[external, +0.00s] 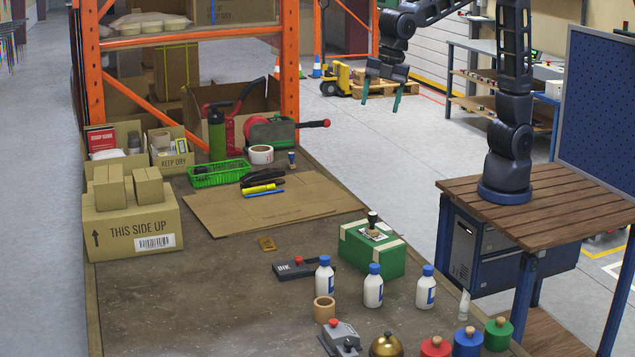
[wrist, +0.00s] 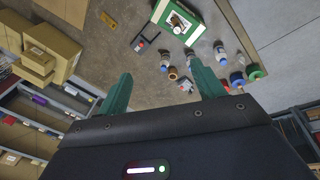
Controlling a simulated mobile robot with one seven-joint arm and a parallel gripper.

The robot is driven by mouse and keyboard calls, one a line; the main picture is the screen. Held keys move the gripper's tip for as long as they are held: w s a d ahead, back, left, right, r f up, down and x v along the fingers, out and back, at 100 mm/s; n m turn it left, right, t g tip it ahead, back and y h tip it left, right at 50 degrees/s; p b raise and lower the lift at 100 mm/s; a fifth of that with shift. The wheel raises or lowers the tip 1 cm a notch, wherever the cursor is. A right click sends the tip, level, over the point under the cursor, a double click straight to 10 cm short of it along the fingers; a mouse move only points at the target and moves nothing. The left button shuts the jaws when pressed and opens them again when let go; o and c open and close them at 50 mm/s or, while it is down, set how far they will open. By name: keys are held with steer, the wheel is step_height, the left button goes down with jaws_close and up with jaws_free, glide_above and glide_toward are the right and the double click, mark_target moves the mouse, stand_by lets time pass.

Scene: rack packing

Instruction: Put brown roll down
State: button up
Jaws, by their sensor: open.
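The brown roll (external: 324,310) stands on the brown table (external: 200,290) near its front, just in front of the leftmost white bottle. It also shows in the wrist view (wrist: 173,74), between and well beyond my fingertips. My gripper (external: 381,101) is open and empty, raised high at the upper right, far from the roll. Its green fingers (wrist: 160,78) are spread apart in the wrist view with nothing between them.
Several white bottles (external: 373,288) and a green box (external: 370,255) stand beside the roll. The table's left front is clear.

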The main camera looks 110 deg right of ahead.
steer(key=s+d+r+m+t, duration=0.1)
steer(key=s+d+m, duration=0.25)
steer(key=s, duration=0.45)
steer(key=s+d+r+m, duration=0.15)
steer(key=s+d, duration=0.25)
steer(key=s, duration=0.5)
steer(key=s+d+f+m, duration=0.2)
steer(key=s+m, duration=0.1)
steer(key=s, duration=0.4)
steer(key=s+d+f+m+t, duration=0.1)
steer(key=s+d+f+m, duration=0.1)
steer(key=s, duration=0.6)
steer(key=shift+s+d+f+m, duration=0.2)
steer(key=shift+s+f+m, duration=0.05)
steer(key=shift+f+m, duration=0.4)
